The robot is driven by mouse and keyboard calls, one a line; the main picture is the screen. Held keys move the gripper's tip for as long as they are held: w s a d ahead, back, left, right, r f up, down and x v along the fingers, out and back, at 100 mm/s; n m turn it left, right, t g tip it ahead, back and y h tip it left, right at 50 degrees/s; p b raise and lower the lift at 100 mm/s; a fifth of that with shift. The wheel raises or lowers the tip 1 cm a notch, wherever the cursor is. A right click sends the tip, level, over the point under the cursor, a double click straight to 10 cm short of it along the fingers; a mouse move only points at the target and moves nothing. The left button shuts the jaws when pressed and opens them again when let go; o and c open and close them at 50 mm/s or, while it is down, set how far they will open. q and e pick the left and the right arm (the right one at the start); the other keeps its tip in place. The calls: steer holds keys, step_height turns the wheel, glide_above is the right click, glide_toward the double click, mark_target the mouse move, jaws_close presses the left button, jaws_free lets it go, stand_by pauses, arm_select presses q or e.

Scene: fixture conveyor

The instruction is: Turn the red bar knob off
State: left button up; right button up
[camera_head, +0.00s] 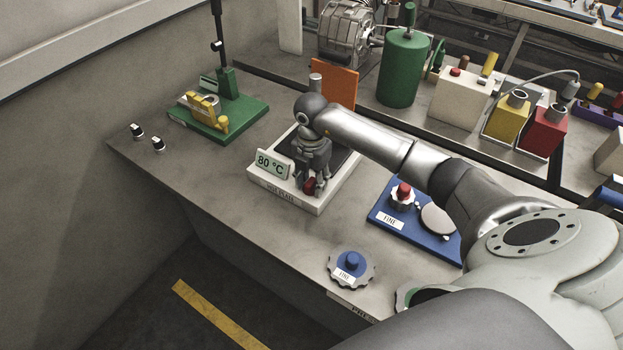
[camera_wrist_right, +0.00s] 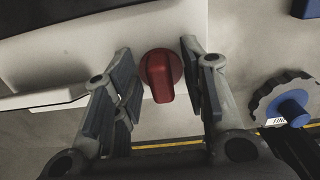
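The red bar knob (camera_head: 310,186) is on the front face of a white hot plate (camera_head: 284,196), near its front right corner. The hot plate's display (camera_head: 270,165) reads 80 °C. My right gripper (camera_head: 313,177) reaches down over this corner. In the right wrist view, the red bar knob (camera_wrist_right: 161,73) lies between the fingertips of my right gripper (camera_wrist_right: 164,90). The fingers are open, with a visible gap on each side of the knob. The knob's bar points roughly down the picture there. My left gripper is not in view.
To the right is a blue board (camera_head: 427,243) with a red-topped knob (camera_head: 403,192). A blue-and-grey knob (camera_head: 351,265) stands near the front edge. An orange panel (camera_head: 336,83) stands behind the plate.

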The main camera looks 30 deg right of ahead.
jaws_close()
